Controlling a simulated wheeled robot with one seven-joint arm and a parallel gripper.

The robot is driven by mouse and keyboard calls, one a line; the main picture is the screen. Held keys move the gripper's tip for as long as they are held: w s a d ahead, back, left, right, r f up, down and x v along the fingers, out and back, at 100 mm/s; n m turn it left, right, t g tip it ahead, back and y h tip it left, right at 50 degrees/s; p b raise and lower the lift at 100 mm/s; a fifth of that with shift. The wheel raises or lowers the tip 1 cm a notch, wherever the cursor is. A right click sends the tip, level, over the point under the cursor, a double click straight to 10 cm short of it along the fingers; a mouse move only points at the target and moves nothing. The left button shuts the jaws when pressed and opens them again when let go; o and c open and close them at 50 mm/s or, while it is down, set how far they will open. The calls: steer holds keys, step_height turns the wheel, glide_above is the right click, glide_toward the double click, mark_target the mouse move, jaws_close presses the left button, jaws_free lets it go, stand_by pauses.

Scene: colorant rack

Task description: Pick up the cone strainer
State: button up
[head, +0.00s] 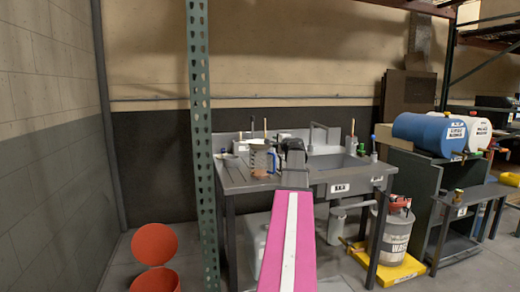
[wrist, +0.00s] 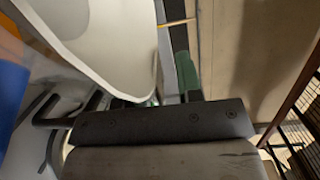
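The cone strainer appears to be the pale cone-shaped piece (head: 259,146) on the bench by the sink, just left of my gripper (head: 292,150). It is small there, and what it rests in or on is hard to make out. In the wrist view a large whitish curved surface (wrist: 115,40), likely the strainer, fills the upper left, very close to the camera. It narrows downward to just behind the dark bar of my gripper (wrist: 160,125). I cannot tell whether the gripper touches it, or how far its fingers are apart.
The grey sink bench (head: 232,182) carries a faucet (head: 318,130) and several small tools. A green perforated post (head: 202,120) stands in front of its left end. An orange-red round container (head: 155,280) is on the floor at left. A blue drum (head: 428,133) lies at right.

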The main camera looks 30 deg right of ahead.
jaws_close()
steer(key=shift+r, duration=0.15)
steer(key=shift+r, duration=0.55)
step_height(320, 180, up, 2)
steer(key=shift+r, duration=0.25)
steer(key=a+r, duration=0.7)
steer(key=a, duration=0.4)
steer(key=shift+a, duration=0.35)
